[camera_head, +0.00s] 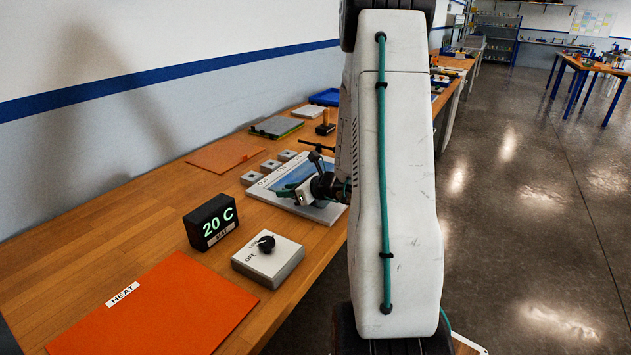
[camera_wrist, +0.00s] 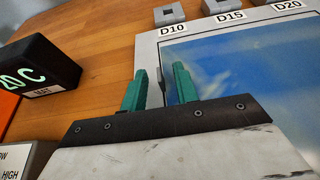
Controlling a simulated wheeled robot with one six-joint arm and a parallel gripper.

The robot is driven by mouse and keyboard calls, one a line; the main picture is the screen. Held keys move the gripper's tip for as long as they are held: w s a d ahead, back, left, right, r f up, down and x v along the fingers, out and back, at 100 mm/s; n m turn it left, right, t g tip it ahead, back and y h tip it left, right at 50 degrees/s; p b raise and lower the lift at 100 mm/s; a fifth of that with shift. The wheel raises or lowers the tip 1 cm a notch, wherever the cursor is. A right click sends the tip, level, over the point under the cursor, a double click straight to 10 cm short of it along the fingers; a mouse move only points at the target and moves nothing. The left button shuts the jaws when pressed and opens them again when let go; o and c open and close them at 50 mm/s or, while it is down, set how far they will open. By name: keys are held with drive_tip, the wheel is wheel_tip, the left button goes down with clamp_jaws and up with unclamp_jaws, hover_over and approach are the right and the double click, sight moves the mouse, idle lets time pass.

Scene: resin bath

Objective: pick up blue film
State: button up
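The blue film (camera_wrist: 240,65) is a glossy blue sheet lying in a pale grey framed tray (camera_wrist: 146,62). In the head view, part of the film (camera_head: 298,173) shows beside my gripper, and my arm hides the tray's right side. My gripper (camera_wrist: 158,88) has two green fingers standing apart, with no film visible between them. They are over the tray's left edge, close to the film's near left corner. Whether the fingertips touch the tray or film cannot be told.
A black display (camera_head: 211,222) reading 20 C and a grey knob box (camera_head: 268,259) stand left of the tray. An orange heat mat (camera_head: 165,308) lies in front. Small grey blocks labelled D10, D15 and D20 (camera_wrist: 287,4) line the tray's far side. Bare wood lies between.

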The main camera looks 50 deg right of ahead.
clamp_jaws()
drive_tip(key=shift+r, duration=0.15)
drive_tip(key=shift+r, duration=0.6)
wheel_tip(320, 180, up, 2)
drive_tip(key=shift+r, duration=0.15)
drive_tip(key=s+d, duration=0.3)
drive_tip(key=d, duration=0.1)
drive_tip(key=s+d, duration=0.3)
drive_tip(key=d, duration=0.1)
drive_tip(key=s+d+r, duration=0.1)
drive_tip(key=s+d, duration=0.2)
drive_tip(key=d, duration=0.2)
drive_tip(key=shift+d+r, duration=0.1)
